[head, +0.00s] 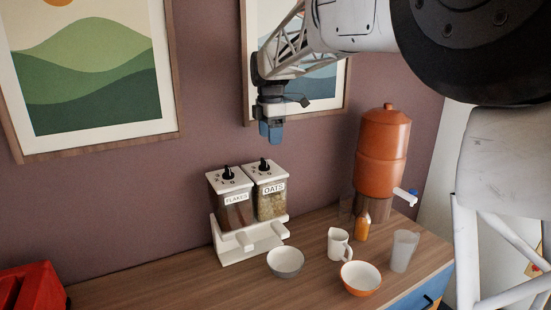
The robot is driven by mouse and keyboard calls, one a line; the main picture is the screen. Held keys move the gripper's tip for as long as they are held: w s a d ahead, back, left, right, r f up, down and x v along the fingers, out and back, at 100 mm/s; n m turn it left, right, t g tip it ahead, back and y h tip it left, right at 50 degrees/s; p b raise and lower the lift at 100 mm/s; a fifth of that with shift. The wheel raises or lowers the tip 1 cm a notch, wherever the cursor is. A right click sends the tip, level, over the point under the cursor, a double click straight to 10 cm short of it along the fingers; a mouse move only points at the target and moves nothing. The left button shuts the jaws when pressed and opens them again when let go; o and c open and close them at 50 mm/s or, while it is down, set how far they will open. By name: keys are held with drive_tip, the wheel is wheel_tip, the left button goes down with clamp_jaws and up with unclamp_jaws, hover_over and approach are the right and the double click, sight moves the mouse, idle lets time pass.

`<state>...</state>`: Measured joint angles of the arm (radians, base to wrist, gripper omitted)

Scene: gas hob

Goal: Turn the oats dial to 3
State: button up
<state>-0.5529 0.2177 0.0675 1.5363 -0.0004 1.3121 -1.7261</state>
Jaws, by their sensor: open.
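The oats dispenser (270,200) is the right one of two clear-fronted containers on a white stand, with an "OATS" label on its front. The oats dial (264,166) is a black knob on the white top; its numbers are too small to read, so I cannot tell its setting. The flakes dispenser (235,213) stands beside it on the left, with a similar black dial (229,174). My gripper (271,138) points down in the air above the oats dial, apart from it. Its jaws are open, with nothing seen between them.
A terracotta water dispenser (382,150) is at the right. Framed pictures hang behind.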

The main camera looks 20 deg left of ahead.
sight(264, 159)
drive_tip(key=shift+w+a+f+n, duration=0.1)
drive_tip(key=shift+w+a+n, duration=0.1)
drive_tip(key=shift+a, duration=0.4)
drive_tip(key=shift+w+a+f+n, duration=0.1)
drive_tip(key=shift+a+n, duration=0.1)
drive_tip(key=shift+a, duration=0.35)
drive_tip(key=shift+f, duration=0.1)
drive_tip(key=shift+f, duration=3.8)
drive_tip(key=c, duration=0.9)
